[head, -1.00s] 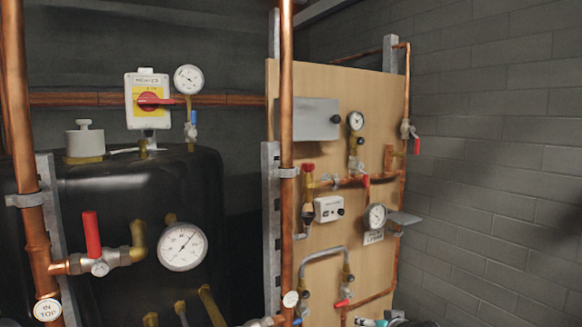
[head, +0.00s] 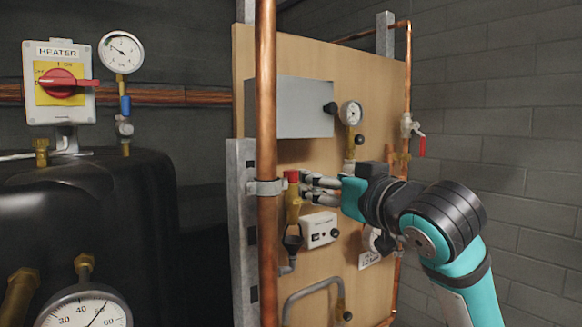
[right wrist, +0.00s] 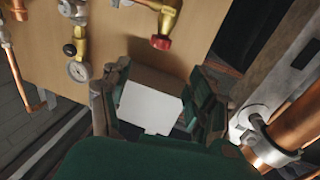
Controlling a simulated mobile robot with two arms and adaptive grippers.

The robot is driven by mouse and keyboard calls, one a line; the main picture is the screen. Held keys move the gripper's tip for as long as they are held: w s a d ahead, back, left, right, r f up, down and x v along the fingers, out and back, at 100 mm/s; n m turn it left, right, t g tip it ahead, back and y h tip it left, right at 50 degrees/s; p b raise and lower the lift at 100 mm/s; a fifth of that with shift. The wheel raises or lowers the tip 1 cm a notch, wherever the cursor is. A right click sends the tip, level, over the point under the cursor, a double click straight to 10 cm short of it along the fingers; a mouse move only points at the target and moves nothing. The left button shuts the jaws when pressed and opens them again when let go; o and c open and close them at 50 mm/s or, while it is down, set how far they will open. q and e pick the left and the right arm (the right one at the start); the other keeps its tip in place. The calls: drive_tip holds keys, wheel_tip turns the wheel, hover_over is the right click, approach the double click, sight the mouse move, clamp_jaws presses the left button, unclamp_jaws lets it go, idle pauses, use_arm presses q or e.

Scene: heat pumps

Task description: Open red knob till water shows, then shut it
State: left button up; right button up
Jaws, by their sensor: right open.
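The red knob (head: 291,176) tops a brass valve (head: 293,205) on the wooden board, just right of the tall copper pipe. Below it is a dark funnel-shaped cup (head: 292,241); I see no water there. My right gripper (head: 312,187) reaches in from the right, its fingers close beside the knob in the head view. In the right wrist view, the red knob (right wrist: 160,42) lies beyond the open fingers (right wrist: 158,78), not between them. The gap holds no object. My left gripper is not in view.
The copper pipe (head: 266,110) and its bracket stand just left of the knob. A grey box (head: 290,107) and a gauge (head: 350,113) are above it. A white control box (head: 320,229) is below. The heater switch (head: 60,84) is far left.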

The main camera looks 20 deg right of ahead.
drive_tip(key=p, duration=0.1)
approach(297, 175)
drive_tip(key=w, duration=0.4)
drive_tip(key=w+a+p, duration=0.1)
drive_tip(key=w, duration=0.1)
drive_tip(key=w+p, duration=0.1)
drive_tip(key=w, duration=0.1)
drive_tip(key=shift+w+a+r, duration=0.15)
drive_tip(key=shift+a+r, duration=0.05)
drive_tip(key=shift+r, duration=0.15)
drive_tip(key=w, duration=0.1)
drive_tip(key=w+p, duration=0.1)
drive_tip(key=w, duration=0.1)
drive_tip(key=shift+w+a+f+p, duration=0.1)
drive_tip(key=shift+a+p, duration=0.15)
drive_tip(key=shift+p, duration=0.05)
drive_tip(key=shift+w, duration=0.35)
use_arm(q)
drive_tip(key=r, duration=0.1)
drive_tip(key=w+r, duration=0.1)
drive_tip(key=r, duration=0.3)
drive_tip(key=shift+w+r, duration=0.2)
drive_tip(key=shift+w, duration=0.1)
use_arm(e)
drive_tip(key=shift+c, duration=0.3)
